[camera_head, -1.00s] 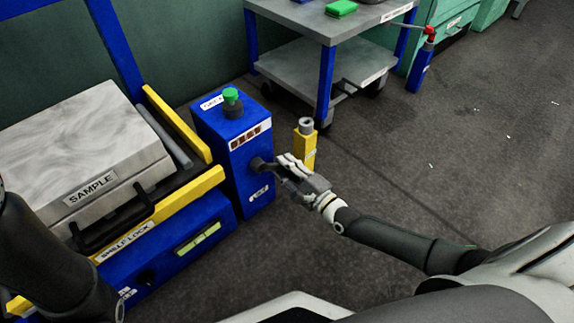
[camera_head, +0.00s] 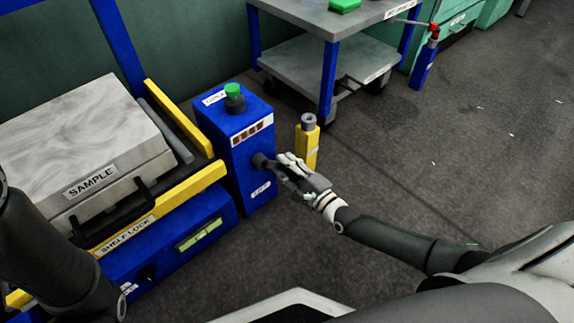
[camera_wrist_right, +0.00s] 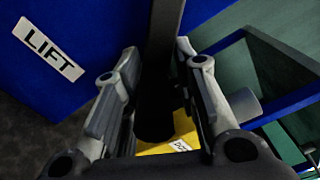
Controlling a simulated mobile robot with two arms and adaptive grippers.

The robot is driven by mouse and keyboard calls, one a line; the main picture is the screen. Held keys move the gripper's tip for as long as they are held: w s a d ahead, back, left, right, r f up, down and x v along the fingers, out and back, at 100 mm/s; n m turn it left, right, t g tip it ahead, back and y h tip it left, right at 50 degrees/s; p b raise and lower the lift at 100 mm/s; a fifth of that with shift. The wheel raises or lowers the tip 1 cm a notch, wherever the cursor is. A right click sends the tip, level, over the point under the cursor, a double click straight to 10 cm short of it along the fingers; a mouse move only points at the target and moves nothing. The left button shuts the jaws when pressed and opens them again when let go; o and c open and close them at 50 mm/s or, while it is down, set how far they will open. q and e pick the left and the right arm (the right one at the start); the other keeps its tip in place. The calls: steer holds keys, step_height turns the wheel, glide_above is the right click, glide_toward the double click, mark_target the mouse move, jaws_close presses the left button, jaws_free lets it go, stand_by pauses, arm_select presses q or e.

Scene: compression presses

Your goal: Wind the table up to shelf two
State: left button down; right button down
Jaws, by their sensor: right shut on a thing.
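A blue box (camera_head: 236,148) labelled LIFT has a green-topped knob (camera_head: 234,91) on top, a small counter-like panel (camera_head: 250,133) and a dark crank (camera_head: 261,161) on its front face. My right gripper (camera_head: 282,167) is at that crank. In the right wrist view, its fingers (camera_wrist_right: 157,95) close around the crank's dark bar (camera_wrist_right: 160,70); the grip hides part of it. A grey marbled block (camera_head: 80,140) labelled SAMPLE, with a black handle, lies left of the box, behind a yellow bar (camera_head: 180,193) labelled SHELF LOCK. My left arm shows at the left edge; its gripper is out of view.
A yellow post (camera_head: 306,148) with a grey top stands just right of the box. A grey trolley with blue legs (camera_head: 325,85) stands behind, bearing a green item (camera_head: 344,5). Floor (camera_head: 420,180) at right is clear.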

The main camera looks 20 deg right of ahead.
steer(key=shift+s+a+f, duration=0.25)
steer(key=shift+a, duration=0.15)
steer(key=shift+s+a+f, duration=0.2)
steer(key=shift+a, duration=0.2)
steer(key=c, duration=1.3)
jaws_free()
steer(key=shift+a, duration=0.1)
steer(key=v, duration=0.8)
steer(key=d+v, duration=0.1)
steer(key=v, duration=0.3)
steer(key=shift+w+a+r, duration=0.1)
steer(key=shift+w+r, duration=0.1)
steer(key=shift+r, duration=0.1)
